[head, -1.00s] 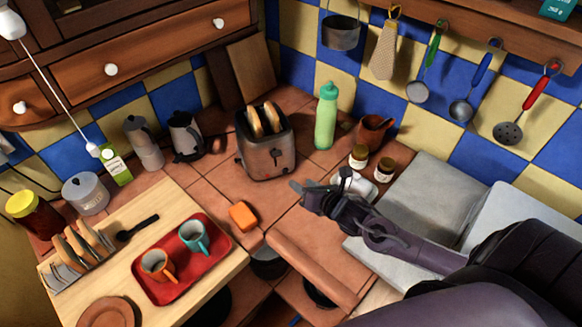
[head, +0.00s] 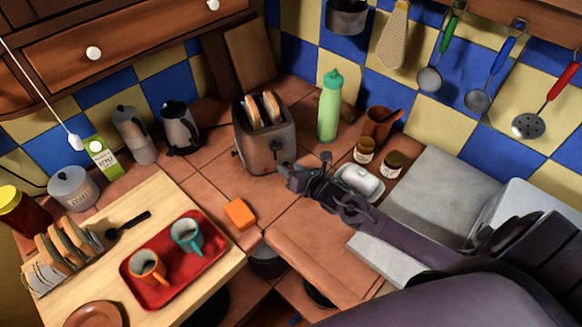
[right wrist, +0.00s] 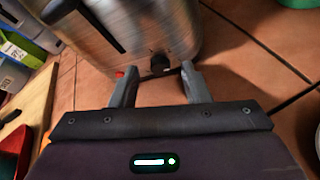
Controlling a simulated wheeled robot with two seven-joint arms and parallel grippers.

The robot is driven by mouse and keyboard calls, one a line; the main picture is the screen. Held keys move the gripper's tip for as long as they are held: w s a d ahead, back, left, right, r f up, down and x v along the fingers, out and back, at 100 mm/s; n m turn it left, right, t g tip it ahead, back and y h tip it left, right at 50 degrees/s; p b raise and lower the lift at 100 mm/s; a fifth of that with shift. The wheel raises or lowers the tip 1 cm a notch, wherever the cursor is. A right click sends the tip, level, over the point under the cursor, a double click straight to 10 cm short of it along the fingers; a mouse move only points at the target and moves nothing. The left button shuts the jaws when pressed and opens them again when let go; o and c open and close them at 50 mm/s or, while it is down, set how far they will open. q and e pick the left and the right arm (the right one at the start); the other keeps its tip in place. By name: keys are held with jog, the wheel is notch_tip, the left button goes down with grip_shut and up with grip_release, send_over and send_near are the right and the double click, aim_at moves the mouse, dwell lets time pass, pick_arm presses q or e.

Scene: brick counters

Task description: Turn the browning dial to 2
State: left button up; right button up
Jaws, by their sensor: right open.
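The metal toaster (head: 264,150) stands on the tiled counter with two slices of bread in its top slots. In the right wrist view its brushed body (right wrist: 150,25) fills the upper part. The dark browning dial (right wrist: 160,63) is low on the toaster's face, with a small red spot (right wrist: 119,74) to its left. My right gripper (right wrist: 157,76) is open, its two fingertips on either side of the dial; I cannot tell whether they touch it. In the head view my right gripper (head: 284,173) is at the toaster's lower right. The dial's setting is not readable. My left gripper is not in view.
A white butter dish (head: 359,182) and small jars (head: 364,150) stand close to my right arm. A green bottle (head: 329,108) is right of the toaster. An orange block (head: 240,213) lies in front. A red tray (head: 170,292) with two cups is at lower left.

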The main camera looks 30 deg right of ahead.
jog(key=shift+w+f, duration=0.15)
jog(key=shift+w, duration=0.15)
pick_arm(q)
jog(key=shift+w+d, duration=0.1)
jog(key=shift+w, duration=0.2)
pick_arm(e)
grip_shut()
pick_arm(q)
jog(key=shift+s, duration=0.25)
pick_arm(e)
jog(key=n+h, duration=0.3)
jog(key=shift+a+r+n+g, duration=0.25)
jog(key=shift+a+n+g, duration=0.05)
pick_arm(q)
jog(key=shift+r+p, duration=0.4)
pick_arm(e)
jog(key=shift+a+n+h, duration=0.2)
jog(key=shift+n+h, duration=0.8)
jog(key=shift+n, duration=0.2)
